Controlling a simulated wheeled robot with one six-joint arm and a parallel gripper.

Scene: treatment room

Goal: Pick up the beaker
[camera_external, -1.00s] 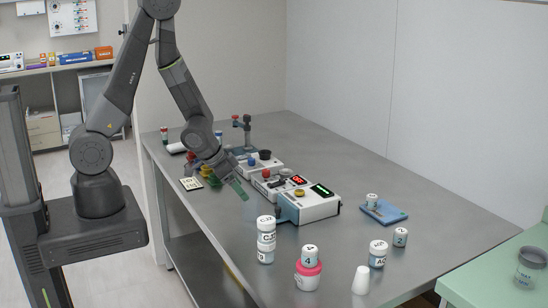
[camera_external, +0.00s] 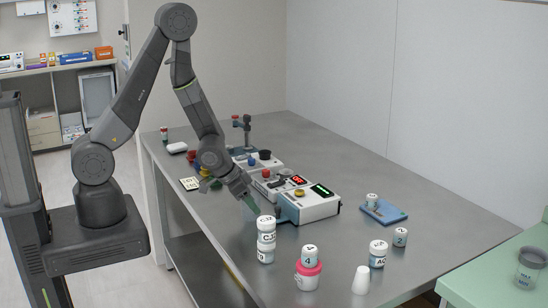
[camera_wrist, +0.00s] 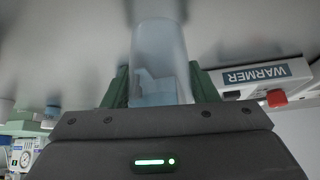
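The beaker (camera_wrist: 160,60) is a clear, pale cylinder in the middle of the wrist view. It lies between and beyond the two green fingers of my gripper (camera_wrist: 159,80), which stand apart on either side of it. I cannot tell whether the fingers touch it. The gripper body hides its near end. In the external view my gripper (camera_external: 252,206) is low over the steel table, left of the instrument box and just behind the stacked jars. The beaker is hard to make out there.
The instrument box (camera_external: 313,208) with a green display is close right of my gripper. Stacked white jars (camera_external: 266,240) stand just in front. A pink-collared jar (camera_external: 308,270), a white cup (camera_external: 361,280) and a blue tray (camera_external: 394,214) are further right. The table's left edge is near.

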